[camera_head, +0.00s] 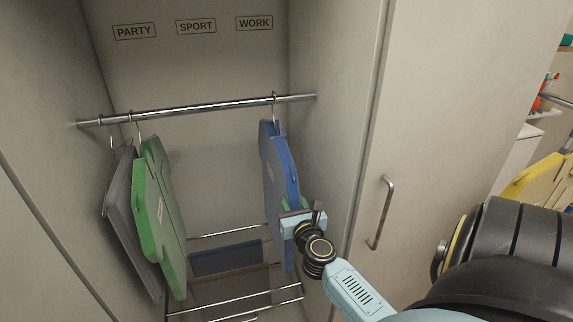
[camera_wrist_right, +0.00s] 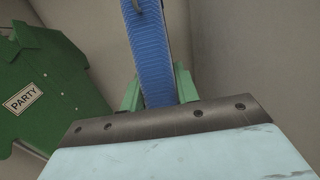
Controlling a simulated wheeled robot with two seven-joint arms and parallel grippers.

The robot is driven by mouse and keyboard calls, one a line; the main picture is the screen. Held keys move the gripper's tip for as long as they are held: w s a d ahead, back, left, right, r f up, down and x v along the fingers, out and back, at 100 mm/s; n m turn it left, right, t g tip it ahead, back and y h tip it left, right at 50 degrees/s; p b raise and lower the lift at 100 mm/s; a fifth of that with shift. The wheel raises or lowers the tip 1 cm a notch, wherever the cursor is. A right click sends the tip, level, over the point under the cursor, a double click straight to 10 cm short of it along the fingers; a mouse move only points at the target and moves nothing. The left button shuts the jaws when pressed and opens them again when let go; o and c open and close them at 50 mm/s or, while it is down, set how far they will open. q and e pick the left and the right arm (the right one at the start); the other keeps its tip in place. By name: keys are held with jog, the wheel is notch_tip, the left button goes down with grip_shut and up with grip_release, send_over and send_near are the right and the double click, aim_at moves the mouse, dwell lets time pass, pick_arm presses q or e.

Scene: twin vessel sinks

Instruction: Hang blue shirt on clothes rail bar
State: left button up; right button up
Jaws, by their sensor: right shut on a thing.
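The blue shirt (camera_head: 280,171) is a flat shirt-shaped piece at the right end of the clothes rail bar (camera_head: 201,109). Its hook meets the bar below the WORK label; the fine contact there is too small to judge. My right gripper (camera_head: 297,222) is shut on the blue shirt's right edge. In the right wrist view the blue shirt (camera_wrist_right: 152,55) stands edge-on between the two green fingers of my right gripper (camera_wrist_right: 158,90). My left gripper is not in view.
A green shirt (camera_head: 160,215) and a grey shirt (camera_head: 121,215) hang at the bar's left end. The middle of the bar is free. Labels PARTY, SPORT and WORK (camera_head: 254,23) are on the back wall. Lower rails (camera_head: 245,311) cross below. A door with a handle (camera_head: 381,212) is at right.

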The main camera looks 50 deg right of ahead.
jog(key=shift+s+d, duration=0.2)
jog(key=shift+d, duration=0.1)
jog(key=shift+f, duration=0.25)
dwell(0.4)
jog(key=o, duration=1.2)
jog(key=shift+f, duration=0.1)
jog(key=shift+b+v, duration=1.4)
jog(key=shift+v, duration=5.3)
